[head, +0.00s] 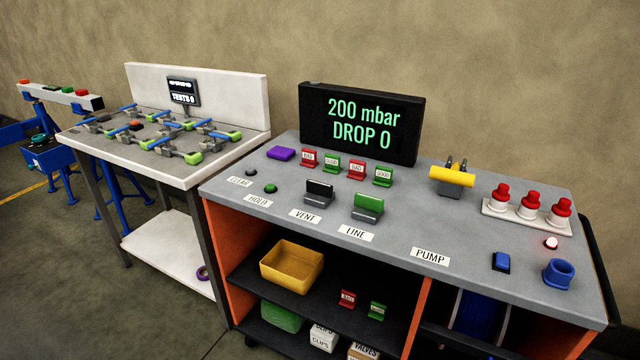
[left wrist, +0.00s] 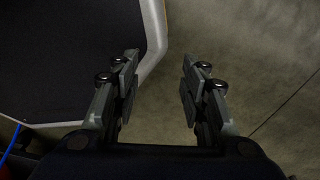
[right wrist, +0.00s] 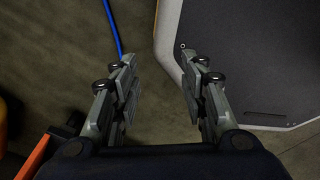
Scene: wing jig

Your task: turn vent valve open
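The vent valve (head: 319,193) is a black-handled block behind the VENT label (head: 305,216) on the grey bench top, in the head view. Beside it on the right is a green-handled valve (head: 368,207) behind the LINE label (head: 356,233). The display (head: 361,124) behind them reads 200 mbar, DROP 0. Neither gripper shows in the head view. My left gripper (left wrist: 160,85) is open and empty in the left wrist view, above the floor and a dark panel. My right gripper (right wrist: 160,85) is open and empty in the right wrist view, above the floor.
A yellow-handled device (head: 452,177), red-capped white fittings (head: 528,207), a blue switch (head: 501,261) and a blue cup (head: 559,274) sit to the right. A white table (head: 232,152) adjoins at left.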

